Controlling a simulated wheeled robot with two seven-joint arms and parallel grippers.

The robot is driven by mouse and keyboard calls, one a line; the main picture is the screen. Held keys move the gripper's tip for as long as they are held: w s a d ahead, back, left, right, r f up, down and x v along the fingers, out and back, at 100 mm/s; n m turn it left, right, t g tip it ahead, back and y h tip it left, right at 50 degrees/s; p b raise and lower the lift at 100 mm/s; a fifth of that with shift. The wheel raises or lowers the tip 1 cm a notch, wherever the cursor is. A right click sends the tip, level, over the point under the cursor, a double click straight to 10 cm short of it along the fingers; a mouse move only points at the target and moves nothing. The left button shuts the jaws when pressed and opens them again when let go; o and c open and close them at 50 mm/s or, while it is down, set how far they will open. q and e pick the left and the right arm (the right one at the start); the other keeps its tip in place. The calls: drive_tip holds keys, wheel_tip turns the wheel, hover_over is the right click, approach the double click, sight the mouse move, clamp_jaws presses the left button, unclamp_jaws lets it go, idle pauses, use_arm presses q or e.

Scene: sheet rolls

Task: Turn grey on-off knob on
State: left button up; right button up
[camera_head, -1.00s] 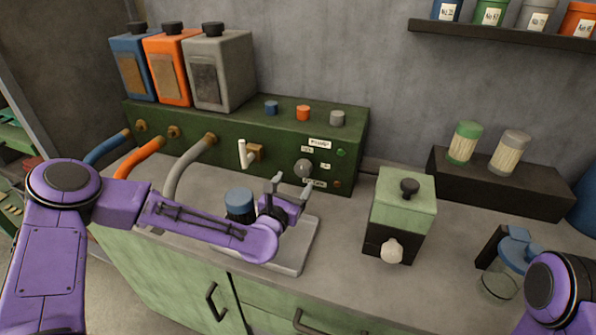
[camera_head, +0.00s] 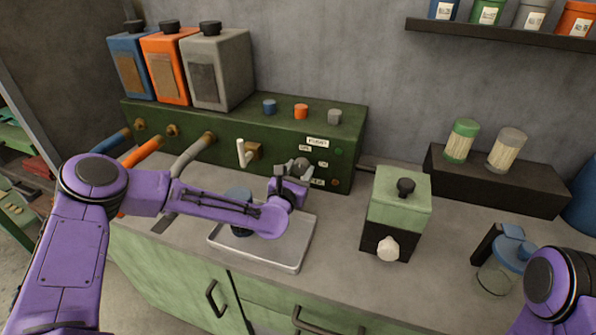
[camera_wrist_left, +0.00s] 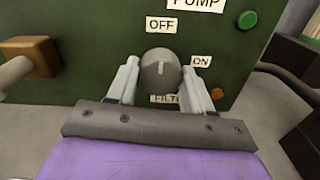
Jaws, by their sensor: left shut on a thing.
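The grey knob (camera_wrist_left: 160,70) is on the front of the green pump box (camera_head: 225,145), between an OFF label (camera_wrist_left: 161,25) at its upper left and an ON label (camera_wrist_left: 201,61) at its right. A white mark on the knob points about straight up in the left wrist view. My left gripper (camera_wrist_left: 160,78) has a finger on each side of the knob and is shut on it. In the head view the left gripper (camera_head: 292,168) partly covers the knob. My right gripper is not in view; only part of my right arm shows at the lower right.
A green-and-black box (camera_head: 398,212) stands to the right, with clear counter between.

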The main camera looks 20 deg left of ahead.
use_arm(q)
drive_tip(key=m+b, duration=0.2)
drive_tip(key=m, duration=0.1)
drive_tip(key=shift+f, duration=0.1)
drive_tip(key=m+b, duration=0.1)
drive_tip(key=m, duration=0.3)
drive_tip(key=shift+m+b, duration=0.3)
drive_tip(key=shift+b, duration=0.05)
drive_tip(key=m+b, duration=0.1)
drive_tip(key=m, duration=0.3)
drive_tip(key=shift+d+m, duration=0.1)
drive_tip(key=shift+m, duration=0.2)
drive_tip(key=m, duration=0.5)
drive_tip(key=shift+m, duration=0.3)
drive_tip(key=o, duration=1)
drive_tip(key=shift+o, duration=0.2)
